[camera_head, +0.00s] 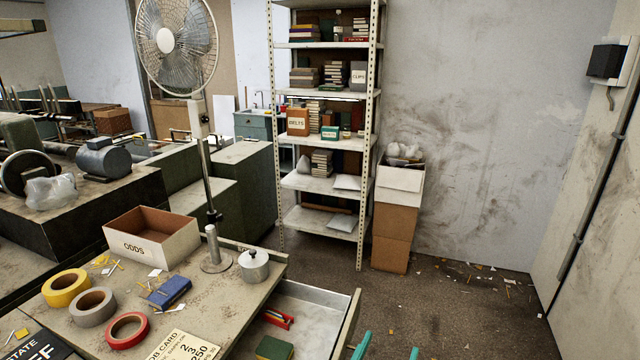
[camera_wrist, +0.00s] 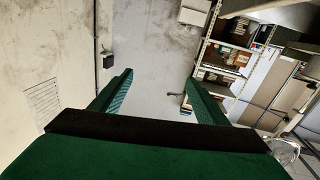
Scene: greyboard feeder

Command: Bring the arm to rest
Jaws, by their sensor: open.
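My gripper (camera_wrist: 155,95) shows in the wrist view with its two green fingers spread wide apart and nothing between them. Its teal fingertips (camera_head: 387,350) also show at the bottom edge of the head view, right of the open drawer (camera_head: 318,312). The fingers are clear of the drawer in that view. The rest of my arm is out of the head view. The wrist view looks across the room at a tilt, toward the bare wall and the shelf rack (camera_wrist: 205,50).
The worktop (camera_head: 222,306) holds an ODDS box (camera_head: 175,248), tape rolls (camera_head: 127,330), a blue box (camera_head: 169,292) and a lidded pot (camera_head: 254,267). The drawer holds red and green items. Stacked cartons (camera_head: 397,220) stand by the rack (camera_head: 275,130). Floor at right is open, with scraps.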

